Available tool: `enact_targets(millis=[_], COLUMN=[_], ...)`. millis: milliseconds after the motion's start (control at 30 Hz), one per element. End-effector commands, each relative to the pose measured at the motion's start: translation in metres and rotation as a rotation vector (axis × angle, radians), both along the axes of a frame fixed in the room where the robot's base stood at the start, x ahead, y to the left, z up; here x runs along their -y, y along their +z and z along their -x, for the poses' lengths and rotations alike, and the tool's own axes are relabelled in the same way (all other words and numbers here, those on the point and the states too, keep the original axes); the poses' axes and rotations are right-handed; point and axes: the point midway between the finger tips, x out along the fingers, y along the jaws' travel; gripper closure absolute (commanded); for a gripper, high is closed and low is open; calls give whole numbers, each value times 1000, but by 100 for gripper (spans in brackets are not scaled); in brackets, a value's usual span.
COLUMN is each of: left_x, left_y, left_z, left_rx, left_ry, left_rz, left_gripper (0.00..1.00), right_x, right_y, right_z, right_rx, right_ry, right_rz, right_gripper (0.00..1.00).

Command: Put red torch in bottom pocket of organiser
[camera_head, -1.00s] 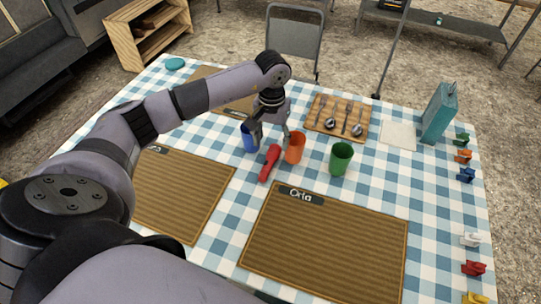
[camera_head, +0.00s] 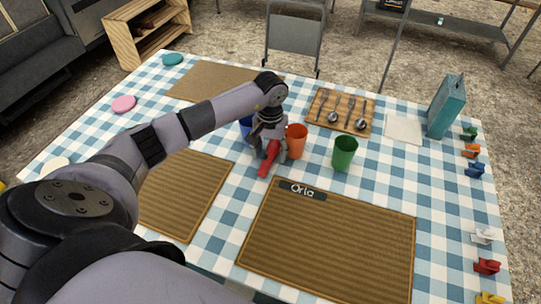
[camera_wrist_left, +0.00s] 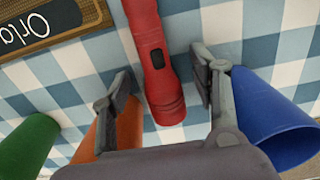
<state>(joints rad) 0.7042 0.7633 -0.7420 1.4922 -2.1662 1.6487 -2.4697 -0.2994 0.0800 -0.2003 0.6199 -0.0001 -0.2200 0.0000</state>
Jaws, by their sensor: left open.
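The red torch (camera_head: 268,160) lies on the checked cloth near the middle of the table, beside the orange cup. My left gripper (camera_head: 270,150) is right over the torch's far end, pointing down. In the left wrist view the torch (camera_wrist_left: 155,62) runs between the two open fingers (camera_wrist_left: 163,98), with a gap on each side; its wide end is nearest the palm and its dark switch faces up. No organiser can be made out in either view. My right gripper is not in view.
An orange cup (camera_head: 296,141) and a blue cup (camera_head: 245,125) stand close on either side of my left gripper. A green cup (camera_head: 344,153) stands further right. Placemats, including one marked Orla (camera_head: 330,240), cover the front. A cutlery board (camera_head: 340,111) and teal carton (camera_head: 446,106) are behind.

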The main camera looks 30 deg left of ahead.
Motion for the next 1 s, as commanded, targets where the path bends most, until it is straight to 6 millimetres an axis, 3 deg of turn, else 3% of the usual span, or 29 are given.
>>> enact_targets(millis=[867, 1000], left_x=[0, 0], left_y=[1, 1], left_z=[0, 0], left_rx=[0, 1], left_ry=[0, 0], left_rz=[0, 1], left_gripper=[100, 100], right_x=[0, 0], right_y=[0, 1], right_z=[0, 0], right_rx=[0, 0], right_ry=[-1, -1], right_rz=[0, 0], right_gripper=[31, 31])
